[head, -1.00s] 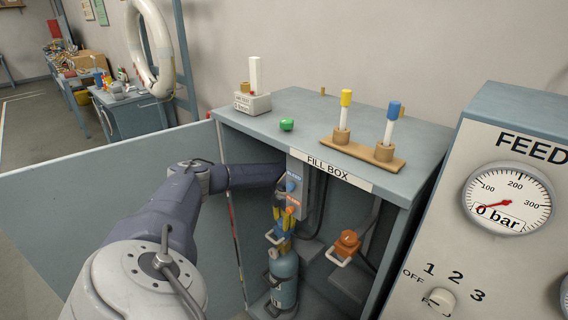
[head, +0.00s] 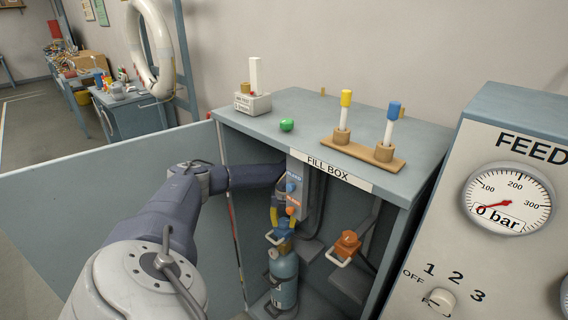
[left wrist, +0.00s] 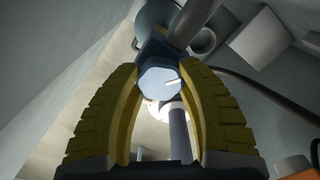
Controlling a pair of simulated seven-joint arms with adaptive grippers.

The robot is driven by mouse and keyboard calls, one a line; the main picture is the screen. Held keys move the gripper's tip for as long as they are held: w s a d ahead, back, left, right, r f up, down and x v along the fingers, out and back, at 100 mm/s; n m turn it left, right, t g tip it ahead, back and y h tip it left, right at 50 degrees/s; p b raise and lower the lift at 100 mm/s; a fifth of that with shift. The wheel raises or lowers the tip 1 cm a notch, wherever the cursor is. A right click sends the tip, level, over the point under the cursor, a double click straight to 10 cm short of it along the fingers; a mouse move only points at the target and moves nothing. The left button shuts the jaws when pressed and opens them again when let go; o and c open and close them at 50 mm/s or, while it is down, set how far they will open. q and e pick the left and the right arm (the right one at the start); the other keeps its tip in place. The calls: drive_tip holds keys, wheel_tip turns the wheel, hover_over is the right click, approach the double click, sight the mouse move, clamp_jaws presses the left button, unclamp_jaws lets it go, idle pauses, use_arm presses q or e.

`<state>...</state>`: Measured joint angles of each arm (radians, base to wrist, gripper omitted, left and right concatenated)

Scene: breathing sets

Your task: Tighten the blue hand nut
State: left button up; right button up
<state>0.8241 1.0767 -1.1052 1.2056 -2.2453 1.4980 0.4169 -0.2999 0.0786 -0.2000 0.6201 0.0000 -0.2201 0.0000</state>
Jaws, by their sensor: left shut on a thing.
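The blue hand nut (left wrist: 158,82) shows in the left wrist view as a blue, faceted piece with a pale face and a short white mark. My left gripper (left wrist: 160,75) has one yellow finger on each side of it and is shut on it. In the head view the left gripper (head: 282,222) points down inside the fill box, above a blue cylinder (head: 284,268). There the fingers and arm largely hide the nut. My right gripper is not in view.
The fill box (head: 340,172) has side walls and a top close around the arm. An orange valve piece (head: 348,243) with a white handle is to the right. The feed panel gauge (head: 507,198) reads 0 bar. A green object (head: 287,125) lies on top.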

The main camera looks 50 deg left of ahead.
use_arm(q)
drive_tip(key=n, duration=0.4)
drive_tip(key=shift+w+a+r+n, duration=0.1)
drive_tip(key=shift+w+n, duration=0.05)
drive_tip(key=shift+n, duration=0.15)
drive_tip(key=n, duration=0.3)
drive_tip(key=shift+n, duration=0.4)
drive_tip(key=n, duration=0.4)
drive_tip(key=shift+a, duration=0.1)
drive_tip(key=n, duration=0.4)
drive_tip(key=shift+s, duration=0.2)
drive_tip(key=n, duration=0.4)
drive_tip(key=shift+s+n, duration=0.1)
drive_tip(key=shift+n, duration=0.2)
drive_tip(key=n, duration=0.3)
drive_tip(key=shift+n, duration=0.3)
drive_tip(key=n, duration=0.3)
drive_tip(key=shift+s+n, duration=0.1)
drive_tip(key=shift+n, duration=0.2)
drive_tip(key=shift+d+f+n, duration=0.15)
drive_tip(key=shift+n, duration=0.75)
drive_tip(key=shift+d+f+n, duration=0.1)
drive_tip(key=shift+n, duration=0.8)
drive_tip(key=shift+s+n, duration=0.1)
drive_tip(key=shift+n, duration=0.2)
